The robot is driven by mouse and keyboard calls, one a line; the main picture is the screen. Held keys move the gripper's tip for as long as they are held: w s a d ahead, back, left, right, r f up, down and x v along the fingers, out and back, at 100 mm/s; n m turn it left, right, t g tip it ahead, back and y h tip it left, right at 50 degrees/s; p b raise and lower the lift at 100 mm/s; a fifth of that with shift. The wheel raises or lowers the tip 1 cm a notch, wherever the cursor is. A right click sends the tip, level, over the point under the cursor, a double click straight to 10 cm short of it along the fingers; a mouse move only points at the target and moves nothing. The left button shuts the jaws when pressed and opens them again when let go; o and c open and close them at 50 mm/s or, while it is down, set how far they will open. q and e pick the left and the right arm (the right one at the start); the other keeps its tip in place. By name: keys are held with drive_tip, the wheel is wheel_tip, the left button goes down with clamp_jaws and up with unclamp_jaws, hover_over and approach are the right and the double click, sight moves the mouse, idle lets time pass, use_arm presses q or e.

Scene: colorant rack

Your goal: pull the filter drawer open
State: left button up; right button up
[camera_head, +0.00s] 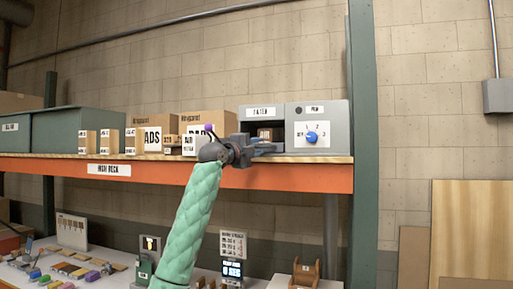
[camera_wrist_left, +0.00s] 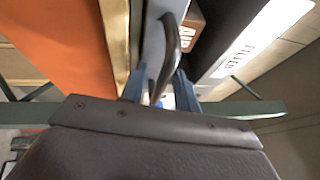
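A grey cabinet on the upper shelf has a dark opening under a FILTER label (camera_head: 261,112). The drawer's low grey front (camera_wrist_left: 153,38) shows in the left wrist view, with a dark curved handle (camera_wrist_left: 168,60) on it. My left gripper (camera_head: 263,148) is at this front, covering part of it in the head view. In the left wrist view its blue fingers (camera_wrist_left: 160,78) stand apart on either side of the handle, with a gap beside it. How far the drawer is out is hard to tell. My right gripper is not in view.
A small brown box (camera_head: 270,133) sits in the opening. The FAN panel with a blue knob (camera_head: 311,137) adjoins on the right. Cartons (camera_head: 152,138) and grey bins (camera_head: 60,125) stand to the left. The orange shelf beam (camera_head: 300,177) runs below the gripper.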

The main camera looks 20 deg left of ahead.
use_arm(q)
clamp_jaws()
drive_tip(key=shift+s, duration=0.1)
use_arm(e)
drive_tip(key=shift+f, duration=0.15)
